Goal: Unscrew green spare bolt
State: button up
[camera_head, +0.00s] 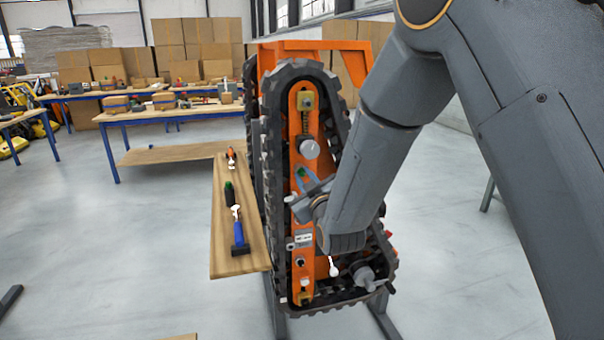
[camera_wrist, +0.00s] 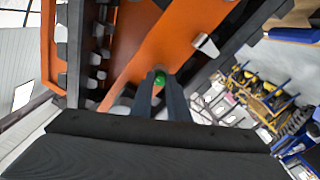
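The green spare bolt (camera_head: 301,171) sits on the orange side plate (camera_head: 305,125) of the upright tracked carrier. In the wrist view the green bolt (camera_wrist: 159,79) shows between my two fingertips, against the orange plate. My gripper (camera_head: 296,191) is close to the plate, its fingers apart in the head view. In the wrist view the fingers (camera_wrist: 160,84) lie to either side of the bolt. I cannot tell whether they touch it. My forearm hides part of the carrier's right side.
A wooden board (camera_head: 235,225) left of the carrier holds several tools, including a blue-handled hammer (camera_head: 238,232). The black track (camera_head: 270,190) surrounds the plate. A white-tipped lever (camera_head: 333,268) juts out below my gripper. Workbenches and boxes stand behind. The floor at left is mostly clear.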

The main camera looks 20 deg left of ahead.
grip_shut()
jog(key=n, duration=0.9)
jog(key=shift+n, duration=0.4)
jog(key=shift+n+b, duration=0.3)
jog(key=shift+n, duration=0.8)
jog(key=n, duration=0.6)
jog(key=shift+n, duration=0.8)
